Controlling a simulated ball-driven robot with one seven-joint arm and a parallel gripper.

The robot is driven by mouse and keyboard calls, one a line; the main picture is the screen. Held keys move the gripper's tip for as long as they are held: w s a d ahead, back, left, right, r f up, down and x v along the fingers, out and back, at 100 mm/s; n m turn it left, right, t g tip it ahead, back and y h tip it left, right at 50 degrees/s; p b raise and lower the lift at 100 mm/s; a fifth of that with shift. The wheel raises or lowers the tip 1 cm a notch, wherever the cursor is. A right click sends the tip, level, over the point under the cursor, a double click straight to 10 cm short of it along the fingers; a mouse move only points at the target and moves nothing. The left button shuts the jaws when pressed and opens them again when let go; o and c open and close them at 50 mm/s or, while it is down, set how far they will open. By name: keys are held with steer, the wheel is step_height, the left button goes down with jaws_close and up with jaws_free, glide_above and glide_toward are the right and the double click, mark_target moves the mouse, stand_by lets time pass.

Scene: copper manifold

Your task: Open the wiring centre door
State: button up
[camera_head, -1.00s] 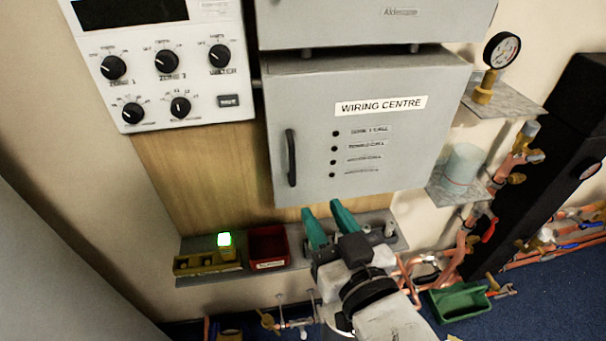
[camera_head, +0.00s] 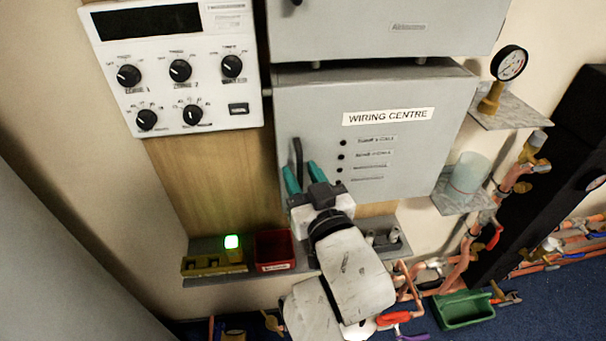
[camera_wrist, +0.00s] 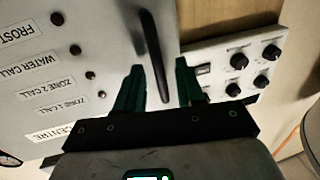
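The wiring centre (camera_head: 390,95) is a grey cabinet on the wall with a labelled door that looks closed. Its dark vertical handle (camera_head: 297,155) is near the door's left edge. My gripper (camera_head: 303,176) has teal fingers and is open at the handle's lower part. In the wrist view the handle (camera_wrist: 155,55) reaches down between the two fingers of my gripper (camera_wrist: 158,85), with gaps visible beside it. I cannot tell how deep the handle sits between the fingers. Part of the handle's lower end is hidden in the head view.
A white control panel (camera_head: 175,70) with knobs is at left. A gauge (camera_head: 509,63) and copper pipes are at right. A second grey box (camera_head: 380,25) is above.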

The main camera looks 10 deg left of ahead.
jaws_close()
stand_by(0.3)
stand_by(0.4)
